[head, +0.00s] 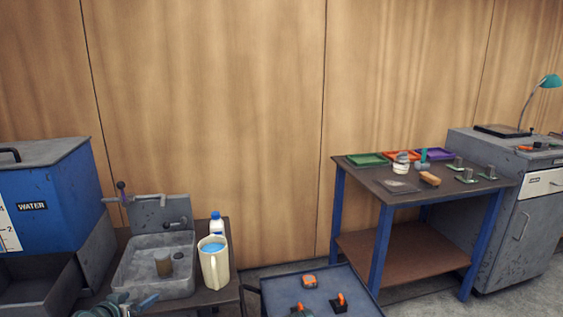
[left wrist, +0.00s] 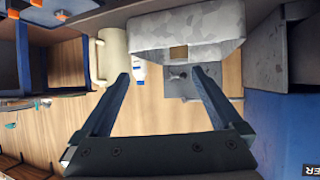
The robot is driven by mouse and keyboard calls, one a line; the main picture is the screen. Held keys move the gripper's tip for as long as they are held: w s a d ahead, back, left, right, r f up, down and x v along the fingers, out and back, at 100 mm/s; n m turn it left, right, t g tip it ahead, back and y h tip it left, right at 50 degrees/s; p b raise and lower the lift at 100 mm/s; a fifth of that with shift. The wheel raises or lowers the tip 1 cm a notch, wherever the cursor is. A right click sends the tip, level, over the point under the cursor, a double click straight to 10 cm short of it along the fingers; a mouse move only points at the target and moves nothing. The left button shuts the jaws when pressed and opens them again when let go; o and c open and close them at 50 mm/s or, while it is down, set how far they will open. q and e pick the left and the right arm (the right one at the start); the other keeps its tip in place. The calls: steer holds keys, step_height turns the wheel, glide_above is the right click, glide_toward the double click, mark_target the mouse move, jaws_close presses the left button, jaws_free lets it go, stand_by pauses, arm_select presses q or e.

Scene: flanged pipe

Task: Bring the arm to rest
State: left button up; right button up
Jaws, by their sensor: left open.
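My left gripper (head: 135,304) shows at the bottom left of the head view, in front of the grey sink (head: 135,285). In the left wrist view my left gripper (left wrist: 161,76) has its two dark fingers spread wide apart, with nothing between them. Beyond the fingertips that view shows the sink (left wrist: 190,28) and the cream pitcher (left wrist: 112,55), seen turned over. The fingers appear apart from both. My right gripper is in neither view.
The pitcher (head: 214,265) and a white bottle (head: 216,226) stand right of the sink. A blue water tank (head: 50,205) is at left. A dark blue cart top (head: 275,290) holds orange items. A workbench (head: 385,196) with trays and parts stands farther right.

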arm_select(q)
steer(key=s+d+r+m+g+h+p, duration=0.25)
steer(key=d+p, duration=0.25)
steer(key=d, duration=0.6)
steer(key=s+d+r+m+g+h+p, duration=0.1)
steer(key=d+g+p, duration=0.4)
steer(key=d, duration=0.7)
steer(key=s+d+r+g+y+p, duration=0.5)
steer(key=s+d+p, duration=0.5)
steer(key=s, duration=0.3)
steer(key=shift+d+r, duration=0.45)
steer(key=shift+r, duration=0.15)
